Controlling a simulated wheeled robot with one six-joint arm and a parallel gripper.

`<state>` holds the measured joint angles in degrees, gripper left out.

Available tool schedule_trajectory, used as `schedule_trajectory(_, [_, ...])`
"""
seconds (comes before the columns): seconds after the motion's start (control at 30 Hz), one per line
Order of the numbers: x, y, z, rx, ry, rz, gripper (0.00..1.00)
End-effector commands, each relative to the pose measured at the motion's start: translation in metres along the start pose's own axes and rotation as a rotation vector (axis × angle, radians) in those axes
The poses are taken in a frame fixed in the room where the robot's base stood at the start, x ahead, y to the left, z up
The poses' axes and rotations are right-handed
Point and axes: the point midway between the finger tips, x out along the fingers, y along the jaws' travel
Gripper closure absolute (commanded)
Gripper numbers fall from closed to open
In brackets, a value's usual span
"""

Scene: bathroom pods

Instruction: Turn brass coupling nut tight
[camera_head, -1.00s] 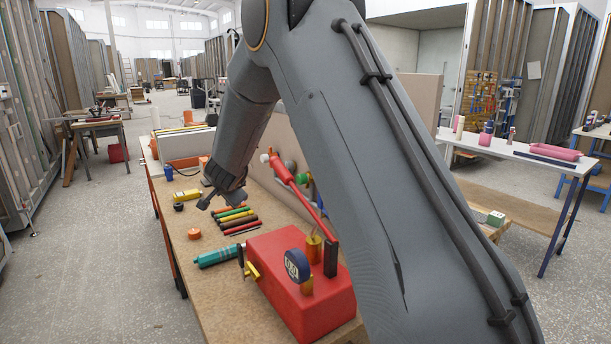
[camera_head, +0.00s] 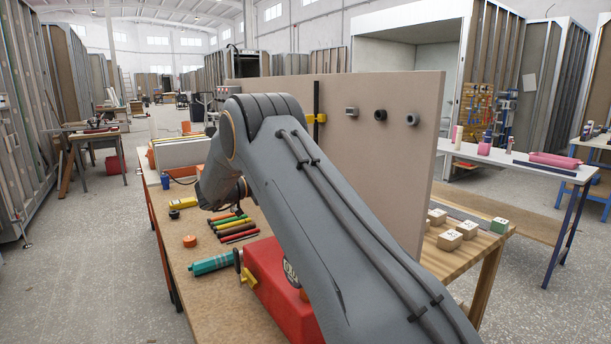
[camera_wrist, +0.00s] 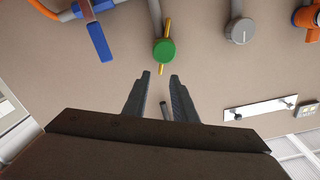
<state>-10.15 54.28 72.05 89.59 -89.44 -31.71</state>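My gripper (camera_wrist: 160,77) shows in the wrist view with its two dark fingers apart and nothing clearly between the tips. It faces the beige panel (camera_wrist: 205,70). A small dark stub (camera_wrist: 165,110) shows between the fingers; I cannot tell whether it belongs to the panel. A green round knob (camera_wrist: 164,50) with a thin yellow bar lies just beyond the fingertips, apart from them. I cannot pick out the brass coupling nut for sure. In the head view a yellow fitting (camera_head: 316,118) sits on a black upright strip on the panel. My arm hides part of the bench.
The wrist view shows a blue-handled valve (camera_wrist: 99,42), a grey knob (camera_wrist: 240,30), an orange valve (camera_wrist: 306,18) and a white plate (camera_wrist: 260,109). On the bench lie a red box (camera_head: 268,275), a teal tube (camera_head: 212,264) and several coloured sticks. Wooden blocks (camera_head: 449,240) stand at right.

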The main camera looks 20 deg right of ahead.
Motion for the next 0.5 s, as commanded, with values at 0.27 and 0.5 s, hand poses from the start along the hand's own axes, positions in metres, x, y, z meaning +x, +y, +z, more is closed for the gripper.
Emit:
schedule_trajectory(0.27, [0.043, 0.0, -0.002, 0.0, 0.0, 0.0, 0.75])
schedule_trajectory(0.5, [0.059, -0.001, -0.001, 0.001, -0.001, -0.003, 0.75])
